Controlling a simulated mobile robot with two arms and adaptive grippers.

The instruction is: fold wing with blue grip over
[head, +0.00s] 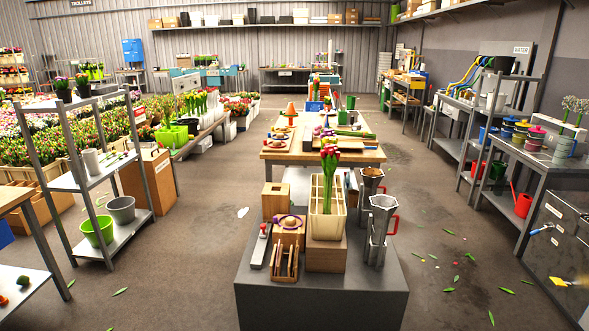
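A dark grey panel (548,262) stands at the right edge, cut off by the frame. A blue grip (541,229) with a pale metal end sticks out from its upper left part. A yellow grip-like piece (560,282) sits lower on the same dark surface, near the right edge. Small white labels show beside both. I cannot make out where one wing ends and another begins, or how any hinge runs. Neither of my grippers is in view.
A dark grey block (320,300) in front centre carries a tulip holder (327,208), metal pots (380,225) and wooden blocks. A shelf rack (75,180) stands left. A workbench (540,165) with tins and a red watering can (523,205) stands right. Floor between is open, with scattered leaves.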

